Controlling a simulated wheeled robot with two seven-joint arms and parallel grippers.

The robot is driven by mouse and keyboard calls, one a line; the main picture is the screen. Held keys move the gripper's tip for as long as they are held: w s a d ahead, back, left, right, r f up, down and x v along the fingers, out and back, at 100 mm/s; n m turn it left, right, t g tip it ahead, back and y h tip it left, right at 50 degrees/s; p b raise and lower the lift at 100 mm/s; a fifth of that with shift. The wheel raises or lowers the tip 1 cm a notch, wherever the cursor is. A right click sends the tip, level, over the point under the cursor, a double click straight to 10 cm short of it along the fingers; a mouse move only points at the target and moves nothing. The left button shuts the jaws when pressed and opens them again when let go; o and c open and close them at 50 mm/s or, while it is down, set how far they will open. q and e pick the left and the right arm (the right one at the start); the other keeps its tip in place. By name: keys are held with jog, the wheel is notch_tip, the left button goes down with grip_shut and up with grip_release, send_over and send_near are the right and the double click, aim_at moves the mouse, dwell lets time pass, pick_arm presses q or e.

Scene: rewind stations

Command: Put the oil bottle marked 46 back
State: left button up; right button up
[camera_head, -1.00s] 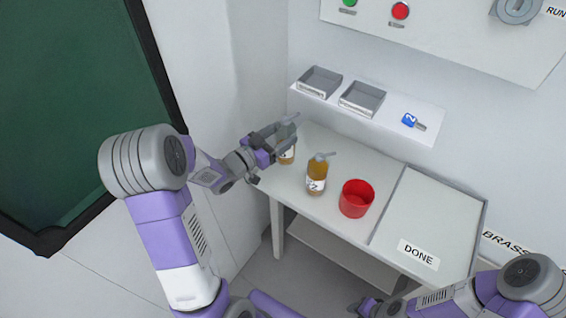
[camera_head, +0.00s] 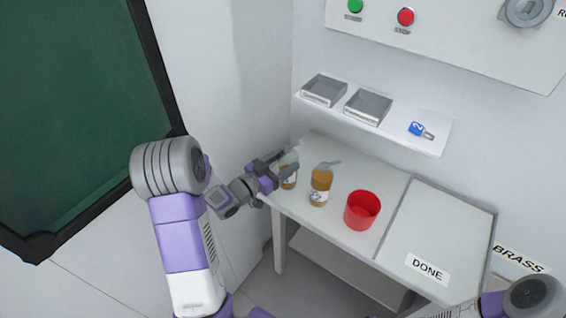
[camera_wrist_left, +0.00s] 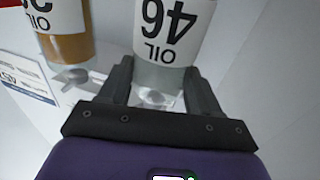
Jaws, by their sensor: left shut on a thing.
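The oil bottle marked 46 (camera_wrist_left: 168,30) is upright at the back left of the table, seen inverted in the left wrist view. It also shows in the head view (camera_head: 289,181), partly hidden by my gripper. My left gripper (camera_head: 285,166) is shut on its upper part, with one finger on each side in the wrist view (camera_wrist_left: 160,90). I cannot tell if its base touches the table. A second amber oil bottle (camera_head: 320,187) stands just to its right; its label is partly cut off in the wrist view (camera_wrist_left: 62,25). My right gripper is out of view.
A red cup (camera_head: 362,210) stands right of the second bottle. A white panel marked DONE (camera_head: 450,235) covers the table's right part. Above, a shelf (camera_head: 428,143) holds two grey trays (camera_head: 324,90) (camera_head: 368,106) and a blue-tagged item (camera_head: 420,130). A wall is close on the left.

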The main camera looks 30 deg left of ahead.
pick_arm(q)
jog(key=o, duration=1.6)
jog(key=shift+r+p, duration=0.25)
jog(key=shift+p, duration=0.15)
jog(key=p+v, duration=0.1)
jog(key=v, duration=1.1)
jog(key=shift+f, duration=0.1)
